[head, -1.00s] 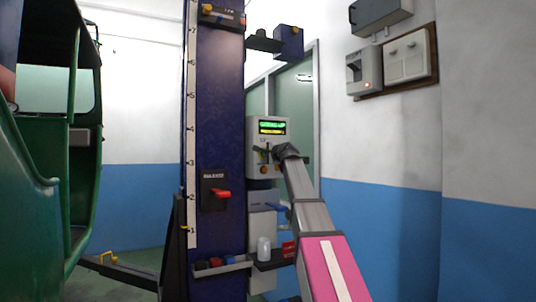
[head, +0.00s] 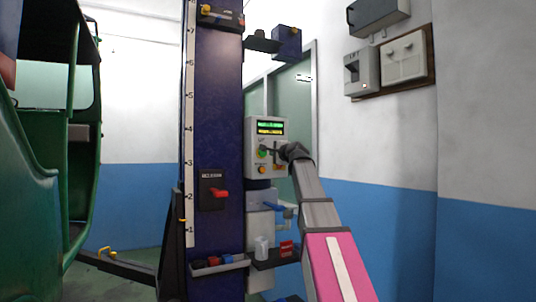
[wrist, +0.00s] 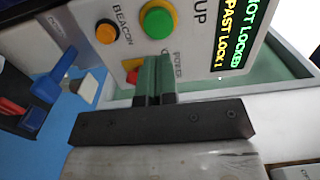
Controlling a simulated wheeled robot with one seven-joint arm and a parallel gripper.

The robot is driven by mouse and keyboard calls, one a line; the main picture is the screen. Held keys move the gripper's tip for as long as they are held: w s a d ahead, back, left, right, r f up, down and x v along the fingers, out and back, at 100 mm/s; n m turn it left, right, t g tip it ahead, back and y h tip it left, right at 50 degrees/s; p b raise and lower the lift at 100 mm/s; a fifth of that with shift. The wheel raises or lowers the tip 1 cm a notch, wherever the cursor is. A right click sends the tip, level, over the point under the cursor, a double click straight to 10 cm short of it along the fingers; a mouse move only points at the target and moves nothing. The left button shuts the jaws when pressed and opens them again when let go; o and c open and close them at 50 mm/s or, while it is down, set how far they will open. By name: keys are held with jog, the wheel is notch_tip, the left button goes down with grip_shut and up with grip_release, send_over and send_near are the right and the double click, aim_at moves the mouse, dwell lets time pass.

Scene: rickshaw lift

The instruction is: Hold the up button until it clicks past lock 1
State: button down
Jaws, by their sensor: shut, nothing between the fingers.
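The control box (head: 252,165) is on the right side of the blue lift column (head: 217,130). In the wrist view its green UP button (wrist: 158,20) shows uncovered. The display (wrist: 242,35) reads "NOT LOCKED" in green and "PAST LOCK 1" in yellow. My gripper (wrist: 153,60) is shut and empty, its fingertips just below the UP button in the picture with a visible gap. In the head view my gripper (head: 272,150) is at the box's right half. The green rickshaw (head: 25,200) is at the left.
An orange BEACON button (wrist: 105,32) is left of the UP button, and a red-and-yellow control (wrist: 131,71) is close to the fingers. A red lever (head: 220,193) is on the column. Trays (head: 222,265) with small items stick out below.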

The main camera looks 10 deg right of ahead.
jog(key=v, duration=0.6)
jog(key=shift+f, duration=0.1)
dwell(0.4)
jog(key=s+a+f+n+g+h, duration=0.1)
jog(key=a+f+n+g, duration=0.2)
jog(key=f, duration=1.8)
jog(key=s+a+f+n+g+h, duration=0.1)
jog(key=f+n+g+h, duration=0.3)
jog(key=f, duration=1.7)
jog(key=s+f+n+g, duration=0.3)
jog(key=s+f+g, duration=0.2)
jog(key=s+f, duration=0.7)
jog(key=s+f+n+g+h, duration=0.1)
jog(key=s+f+n+g, duration=0.3)
jog(key=s+f, duration=0.8)
notch_tip(320, 180, down, 9)
jog(key=shift+s+f+g, duration=0.1)
jog(key=shift+s+g, duration=0.25)
jog(key=shift+g, duration=0.15)
